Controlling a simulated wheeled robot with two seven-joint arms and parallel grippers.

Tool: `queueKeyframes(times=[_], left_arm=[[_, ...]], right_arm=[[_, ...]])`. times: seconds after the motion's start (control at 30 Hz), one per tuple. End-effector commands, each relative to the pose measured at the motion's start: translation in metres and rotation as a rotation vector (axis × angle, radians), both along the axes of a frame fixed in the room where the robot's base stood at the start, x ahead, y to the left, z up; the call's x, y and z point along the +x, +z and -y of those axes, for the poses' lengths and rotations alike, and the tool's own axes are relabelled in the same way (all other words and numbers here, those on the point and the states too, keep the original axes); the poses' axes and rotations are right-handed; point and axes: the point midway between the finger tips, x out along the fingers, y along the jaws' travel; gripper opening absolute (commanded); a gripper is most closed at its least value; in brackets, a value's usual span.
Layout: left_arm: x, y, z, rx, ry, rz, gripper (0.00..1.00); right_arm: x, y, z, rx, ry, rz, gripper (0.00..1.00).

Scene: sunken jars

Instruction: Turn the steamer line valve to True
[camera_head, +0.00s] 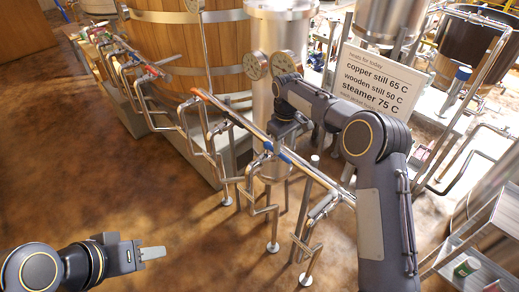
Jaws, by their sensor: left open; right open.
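A steel pipe line runs diagonally across the middle, in front of a tall steel column (278,50) with round gauges. An orange-red lever (201,95) sits at the pipe's upper left end, and a blue valve part (284,156) sits further along it to the right. I cannot tell from labels which one is the steamer line valve. My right gripper (273,143) reaches down from the right to the pipe beside the blue part; its fingertips are mostly hidden, and contact is unclear. My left gripper (152,253) is open and empty over the floor at lower left.
A sign (382,80) lists copper still 65 C, wooden still 50 C and steamer 75 C. A wooden vat (165,45) stands behind the pipes. Another pipe line with red levers (152,69) lies at upper left. Brown floor (130,190) is clear at front left.

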Motion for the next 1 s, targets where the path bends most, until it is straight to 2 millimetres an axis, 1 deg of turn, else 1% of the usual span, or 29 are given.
queueKeyframes(times=[0.03, 0.1, 0.2, 0.27, 0.37, 0.83, 1.0], left_arm=[[0.0, 0.0, 0.0, 0.0, 0.0, 0.0, 0.41], [0.0, 0.0, 0.0, 0.0, 0.0, 0.0, 0.41], [0.0, 0.0, 0.0, 0.0, 0.0, 0.0, 0.41], [0.0, 0.0, 0.0, 0.0, 0.0, 0.0, 0.41], [0.0, -0.002, 0.0, 0.0, 0.0, 0.0, 0.41], [0.0, -0.016, 0.0, 0.0, 0.0, 0.0, 0.41], [0.0, -0.018, 0.0, 0.0, 0.0, 0.0, 0.41]], right_arm=[[-0.001, -0.009, 0.0, 0.0, 0.0, -0.005, 0.41], [-0.001, -0.021, 0.0, 0.0, 0.0, -0.005, 0.41], [-0.001, -0.033, 0.0, 0.002, 0.001, -0.003, 0.41], [0.0, -0.031, 0.0, 0.001, 0.0, 0.0, 0.41], [0.0, -0.033, 0.0, 0.002, 0.0, -0.001, 0.41], [-0.001, -0.056, 0.0, 0.002, 0.0, -0.001, 0.41], [-0.001, -0.06, 0.0, 0.002, 0.0, -0.001, 0.41]])
